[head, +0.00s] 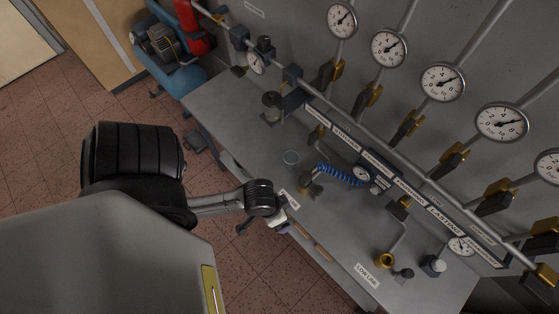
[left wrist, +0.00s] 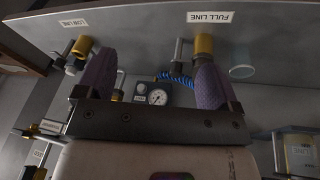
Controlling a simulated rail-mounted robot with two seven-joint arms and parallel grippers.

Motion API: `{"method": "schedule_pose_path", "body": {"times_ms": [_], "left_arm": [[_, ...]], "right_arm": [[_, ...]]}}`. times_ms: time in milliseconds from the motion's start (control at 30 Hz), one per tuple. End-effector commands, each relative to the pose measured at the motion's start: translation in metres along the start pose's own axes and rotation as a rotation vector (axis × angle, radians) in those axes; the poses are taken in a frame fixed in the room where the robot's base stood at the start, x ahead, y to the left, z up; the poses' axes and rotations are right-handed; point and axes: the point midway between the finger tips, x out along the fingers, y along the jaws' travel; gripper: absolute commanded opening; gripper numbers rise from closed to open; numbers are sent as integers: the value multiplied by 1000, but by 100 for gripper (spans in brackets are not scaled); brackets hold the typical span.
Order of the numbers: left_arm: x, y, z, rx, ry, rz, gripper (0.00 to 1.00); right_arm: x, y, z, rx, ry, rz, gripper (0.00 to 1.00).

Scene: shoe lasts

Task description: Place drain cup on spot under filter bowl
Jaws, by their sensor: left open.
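A small clear round item (head: 291,157), which looks like the drain cup, sits on the grey bench near its front edge. It also shows in the left wrist view (left wrist: 242,71) as a pale ellipse right of the fingers. The filter bowl (head: 272,101) appears as a clear brownish bowl below the pipe, farther back on the bench. The spot under it is hard to make out. My left gripper (head: 283,224) is at the bench's front edge, nearer the camera than the cup and apart from it. Its purple fingers (left wrist: 152,78) are spread, with nothing held between them. My right gripper is not in view.
A blue coiled hose (head: 337,174) and brass fittings stand right of the cup. Several gauges (head: 389,48) and valves line the wall. A brass fitting (head: 385,260) stands farther right. The bench (head: 225,105) is bare at its left end.

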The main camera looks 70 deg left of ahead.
Motion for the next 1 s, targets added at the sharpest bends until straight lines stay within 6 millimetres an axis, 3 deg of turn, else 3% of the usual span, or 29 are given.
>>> {"method": "schedule_pose_path", "body": {"times_ms": [200, 400, 800, 867, 1000], "left_arm": [[-33, 17, -5, 261, 33, -58, 90], [-41, 20, -6, 323, 36, -75, 92], [-38, 19, -6, 327, 38, -78, 92], [-32, 16, -6, 348, 47, -88, 92], [-2, 2, -12, 496, 106, -167, 92]], "right_arm": [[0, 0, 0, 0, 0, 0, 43], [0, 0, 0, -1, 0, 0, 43], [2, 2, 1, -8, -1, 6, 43], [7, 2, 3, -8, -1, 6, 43], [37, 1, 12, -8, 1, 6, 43]]}}
